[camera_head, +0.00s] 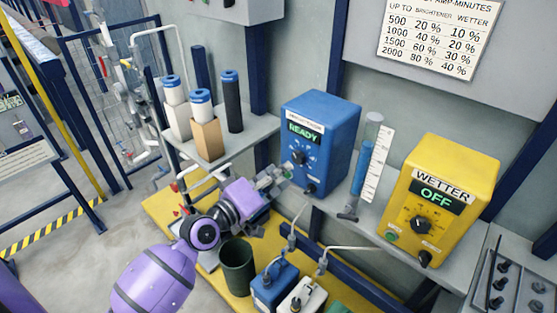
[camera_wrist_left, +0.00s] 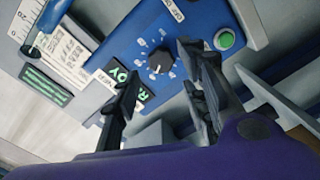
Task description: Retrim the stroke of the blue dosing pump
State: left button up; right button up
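The blue dosing pump (camera_head: 335,135) stands on the grey shelf, its display (camera_head: 303,131) reading READY. A dark stroke knob (camera_head: 299,158) is on its front; in the left wrist view the knob (camera_wrist_left: 159,62) shows between my fingers, with pale marks around it. My left gripper (camera_head: 280,176) is in front of the pump's lower front. In the left wrist view my left gripper (camera_wrist_left: 160,82) has its two fingers apart, with nothing between them, and the knob beyond. One finger partly covers the display. A green button (camera_wrist_left: 225,39) is beside the knob. My right gripper is in neither view.
A measuring cylinder (camera_head: 362,165) with blue liquid and a white scale stands right of the blue pump. The yellow WETTER pump (camera_head: 440,200), reading OFF, stands further right. Filter cartridges (camera_head: 233,105) stand at left. A dark bin (camera_head: 238,266) and containers (camera_head: 275,285) with tubes are below.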

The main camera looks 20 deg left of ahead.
aim_at(297, 157)
pick_arm(q)
jog(key=w, duration=0.1)
jog(key=w+d+n, duration=0.1)
jog(key=w, duration=0.1)
jog(key=w+r+n, duration=0.1)
jog(key=w, duration=0.1)
jog(key=shift+w+d+p, duration=0.15)
jog(key=shift+d+p, duration=0.2)
jog(key=shift+p, duration=0.05)
jog(key=shift+w+d+f, duration=0.1)
jog(key=shift+w+d, duration=0.1)
jog(key=shift+w, duration=0.55)
grip_shut()
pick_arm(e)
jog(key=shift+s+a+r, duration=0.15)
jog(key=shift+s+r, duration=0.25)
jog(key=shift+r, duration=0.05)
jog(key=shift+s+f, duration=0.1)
